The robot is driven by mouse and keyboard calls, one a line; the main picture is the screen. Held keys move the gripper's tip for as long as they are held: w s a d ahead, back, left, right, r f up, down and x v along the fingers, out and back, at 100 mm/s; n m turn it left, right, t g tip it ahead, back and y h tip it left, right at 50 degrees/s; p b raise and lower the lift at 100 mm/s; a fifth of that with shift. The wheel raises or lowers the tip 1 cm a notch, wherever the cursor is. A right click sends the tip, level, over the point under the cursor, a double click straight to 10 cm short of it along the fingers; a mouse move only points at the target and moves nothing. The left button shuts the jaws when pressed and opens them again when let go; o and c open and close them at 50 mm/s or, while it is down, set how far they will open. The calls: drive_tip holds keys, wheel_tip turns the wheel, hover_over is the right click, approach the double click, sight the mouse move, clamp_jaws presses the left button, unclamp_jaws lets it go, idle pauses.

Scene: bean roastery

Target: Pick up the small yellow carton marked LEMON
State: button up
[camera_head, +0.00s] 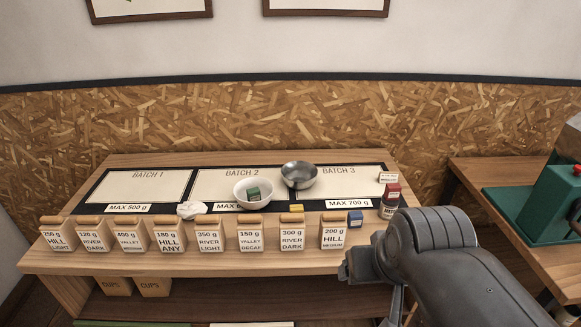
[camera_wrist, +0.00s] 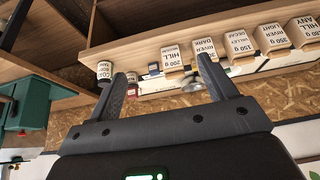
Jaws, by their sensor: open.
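A small yellow carton (camera_head: 297,208) sits on the wooden table, just behind the row of bags and mostly hidden by the 300 g RIVER DARK bag (camera_head: 292,237). Its marking is too small to read. I cannot make it out in the wrist view. My gripper (camera_wrist: 163,66) is open and empty, its two fingers spread in the wrist view. In the head view my arm is at the lower right, in front of the table's right end and to the right of the yellow carton.
Several labelled bags line the table's front edge. A small blue carton (camera_head: 355,218) and a dark red container (camera_head: 390,200) stand to the right. A white crumpled item (camera_head: 191,209) lies left.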

drive_tip(key=shift+c, duration=1.4)
drive_tip(key=shift+w, duration=0.1)
drive_tip(key=w+a+r+g, duration=0.2)
drive_tip(key=w+r, duration=0.1)
drive_tip(key=w, duration=0.8)
drive_tip(key=g, duration=0.4)
hover_over(296, 207)
wheel_tip(296, 207, down, 14)
drive_tip(key=shift+n, duration=0.3)
wheel_tip(296, 207, down, 5)
drive_tip(key=shift+s+a+f, duration=0.1)
drive_tip(key=shift+a+f, duration=0.05)
drive_tip(key=shift+d+f, duration=0.15)
drive_tip(key=shift+f, duration=1.25)
drive_tip(key=shift+d+f, duration=0.1)
drive_tip(key=shift+f, duration=1.25)
